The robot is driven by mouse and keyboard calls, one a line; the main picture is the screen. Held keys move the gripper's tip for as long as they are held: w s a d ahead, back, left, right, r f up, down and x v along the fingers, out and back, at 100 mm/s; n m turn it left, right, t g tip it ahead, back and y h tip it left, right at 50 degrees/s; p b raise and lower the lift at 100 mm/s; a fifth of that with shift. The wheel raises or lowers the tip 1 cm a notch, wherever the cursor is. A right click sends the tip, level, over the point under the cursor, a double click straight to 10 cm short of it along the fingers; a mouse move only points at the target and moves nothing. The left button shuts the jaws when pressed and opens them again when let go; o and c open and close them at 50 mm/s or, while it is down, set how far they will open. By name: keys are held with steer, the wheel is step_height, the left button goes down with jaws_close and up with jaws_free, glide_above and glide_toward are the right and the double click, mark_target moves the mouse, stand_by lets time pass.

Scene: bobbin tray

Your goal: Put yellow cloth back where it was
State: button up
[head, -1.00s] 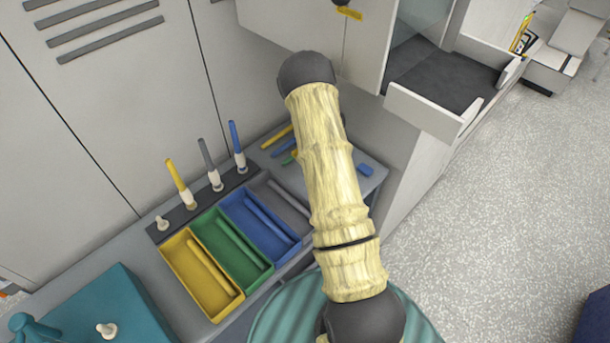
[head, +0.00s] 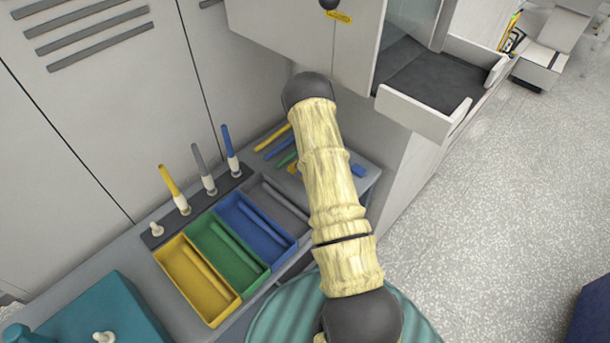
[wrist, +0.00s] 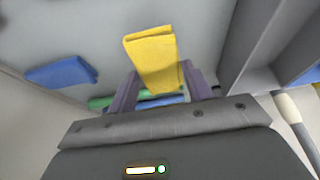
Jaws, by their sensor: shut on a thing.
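The yellow cloth (wrist: 154,58) is a folded piece between the two fingers of my gripper (wrist: 161,84) in the wrist view. The gripper is shut on it. In the head view a small yellow part of the cloth (head: 292,168) shows at the left edge of my arm, above the grey surface at the right end of the bench. My arm hides the gripper there. I cannot tell the gap between cloth and surface.
A blue cloth (wrist: 62,72) lies beside the gripper; it shows right of my arm in the head view (head: 357,170). Yellow (head: 272,137), blue and green sticks lie nearby. Yellow (head: 222,318), green, blue and grey trays stand left, with upright bobbins (head: 173,190) behind.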

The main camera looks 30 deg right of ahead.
steer(key=f, duration=0.3)
steer(key=shift+a+f, duration=0.15)
steer(key=shift+a, duration=0.2)
steer(key=o, duration=0.9)
steer(key=shift+d, duration=0.1)
steer(key=shift+s+d+r, duration=0.15)
steer(key=shift+r, duration=0.35)
steer(key=v, duration=0.6)
steer(key=shift+s+r+b, duration=0.15)
steer(key=shift+r+b, duration=0.1)
steer(key=shift+b, duration=0.15)
